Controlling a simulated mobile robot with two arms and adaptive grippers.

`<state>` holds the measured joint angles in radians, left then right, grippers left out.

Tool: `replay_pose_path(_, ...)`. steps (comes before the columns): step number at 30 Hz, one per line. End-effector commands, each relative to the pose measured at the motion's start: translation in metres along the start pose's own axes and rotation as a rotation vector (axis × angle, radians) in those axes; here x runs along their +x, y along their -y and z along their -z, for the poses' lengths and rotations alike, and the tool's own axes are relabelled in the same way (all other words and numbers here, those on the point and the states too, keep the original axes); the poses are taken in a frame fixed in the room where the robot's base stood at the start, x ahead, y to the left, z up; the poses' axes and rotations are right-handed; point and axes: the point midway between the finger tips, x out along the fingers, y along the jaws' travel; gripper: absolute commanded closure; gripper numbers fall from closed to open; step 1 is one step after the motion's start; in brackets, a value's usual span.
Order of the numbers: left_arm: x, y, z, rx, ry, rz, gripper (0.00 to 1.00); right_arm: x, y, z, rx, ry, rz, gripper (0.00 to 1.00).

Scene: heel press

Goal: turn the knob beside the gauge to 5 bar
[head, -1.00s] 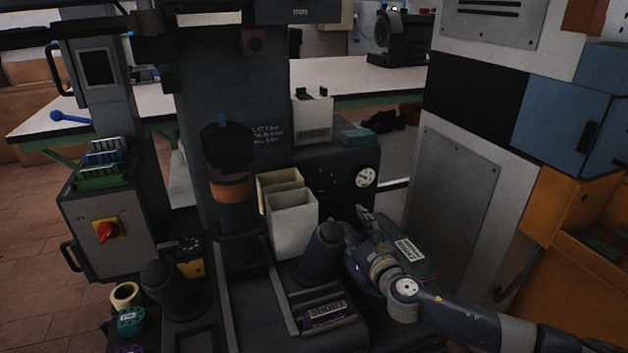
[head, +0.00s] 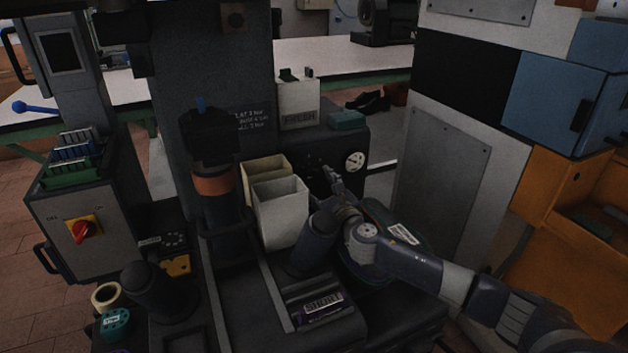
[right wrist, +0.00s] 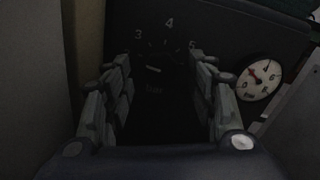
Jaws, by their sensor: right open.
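The round white gauge (head: 355,161) sits on the dark front panel. It also shows in the right wrist view (right wrist: 258,77), with a red needle. My right gripper (head: 332,182) is open in front of the panel. In the right wrist view its fingers (right wrist: 158,82) stand either side of the knob. My left gripper is not in view.
Two open cream bins (head: 280,212) stand just left of my right gripper. A white "FRESH" box (head: 298,103) and a green item (head: 346,119) sit on top of the panel housing. A grey cabinet (head: 440,190) stands to the right.

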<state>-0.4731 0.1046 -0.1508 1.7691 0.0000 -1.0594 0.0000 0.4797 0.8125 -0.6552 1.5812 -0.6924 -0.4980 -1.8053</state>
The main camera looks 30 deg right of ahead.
Motion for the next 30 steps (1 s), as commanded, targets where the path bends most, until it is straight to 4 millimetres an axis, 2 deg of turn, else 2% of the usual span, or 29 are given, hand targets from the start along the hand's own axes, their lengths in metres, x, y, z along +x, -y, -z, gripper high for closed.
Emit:
replay_pose_path(3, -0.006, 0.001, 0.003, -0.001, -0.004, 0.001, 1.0, 0.015, 0.0, 0.0, 0.002, 0.001, 0.002, 0.48)
replay_pose_path(7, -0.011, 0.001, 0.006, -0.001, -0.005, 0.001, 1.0, 0.023, 0.0, 0.0, 0.002, 0.001, 0.0, 0.48)
replay_pose_path(18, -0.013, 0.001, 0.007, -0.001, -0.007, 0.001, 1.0, 0.027, 0.0, 0.0, 0.001, 0.0, 0.0, 0.48)
replay_pose_path(20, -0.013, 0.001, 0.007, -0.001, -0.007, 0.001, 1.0, 0.027, 0.0, 0.0, 0.001, 0.0, 0.0, 0.59)
replay_pose_path(24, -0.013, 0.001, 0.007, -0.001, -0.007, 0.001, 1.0, 0.027, 0.0, 0.0, 0.001, 0.0, 0.0, 0.91)
replay_pose_path(30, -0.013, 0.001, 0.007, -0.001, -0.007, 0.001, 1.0, 0.027, 0.0, 0.0, 0.003, 0.0, -0.001, 0.92)
